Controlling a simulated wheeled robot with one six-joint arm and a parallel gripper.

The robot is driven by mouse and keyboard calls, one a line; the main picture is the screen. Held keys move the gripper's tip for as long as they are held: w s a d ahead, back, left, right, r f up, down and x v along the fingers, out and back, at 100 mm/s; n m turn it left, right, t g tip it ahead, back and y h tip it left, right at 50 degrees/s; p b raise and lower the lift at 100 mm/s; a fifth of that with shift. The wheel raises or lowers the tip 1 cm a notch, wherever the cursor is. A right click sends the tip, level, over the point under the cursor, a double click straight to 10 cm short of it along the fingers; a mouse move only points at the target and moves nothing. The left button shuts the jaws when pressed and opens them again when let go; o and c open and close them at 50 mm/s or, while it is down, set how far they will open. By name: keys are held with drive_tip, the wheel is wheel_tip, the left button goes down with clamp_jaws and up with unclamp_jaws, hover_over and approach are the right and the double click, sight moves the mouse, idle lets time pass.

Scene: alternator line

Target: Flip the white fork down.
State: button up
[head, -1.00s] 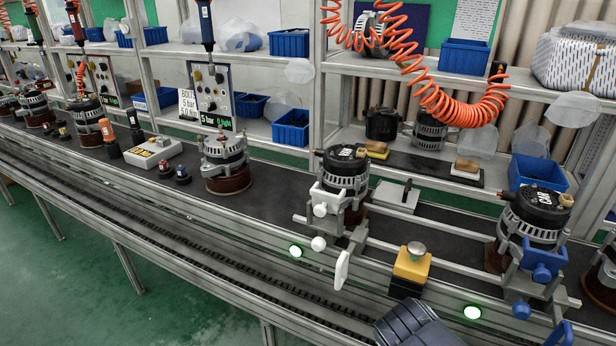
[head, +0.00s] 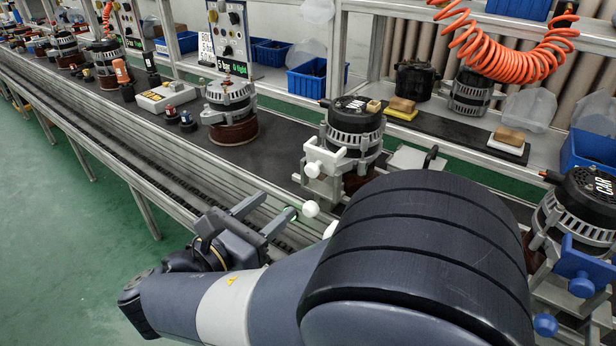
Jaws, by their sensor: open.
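The white fork (head: 325,158) stands upright against the front of the black-topped alternator (head: 354,130) marked CAR, at centre. A white ball knob (head: 311,208) sits just below it, and part of a white handle shows below that, mostly hidden by my arm. My gripper (head: 277,206) is left of and below the fork, in front of the rail. Its two fingers are apart, point up and right towards the knob, and hold nothing. They look clear of the fork, though the depth gap is hard to judge.
A second alternator (head: 590,195) with a blue fork (head: 583,264) and blue knob (head: 545,325) stands at right. My arm covers much of the lower right. Another alternator (head: 228,100) stands on the dark bench left of the fork. An orange coiled hose (head: 510,60) hangs above.

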sight(310, 173)
drive_tip(key=b+x, duration=0.1)
drive_tip(key=x, duration=0.9)
drive_tip(key=shift+w+r+b, duration=0.15)
drive_tip(key=shift+w+b, duration=0.15)
drive_tip(key=shift+c, duration=0.3)
drive_tip(key=c, duration=0.9)
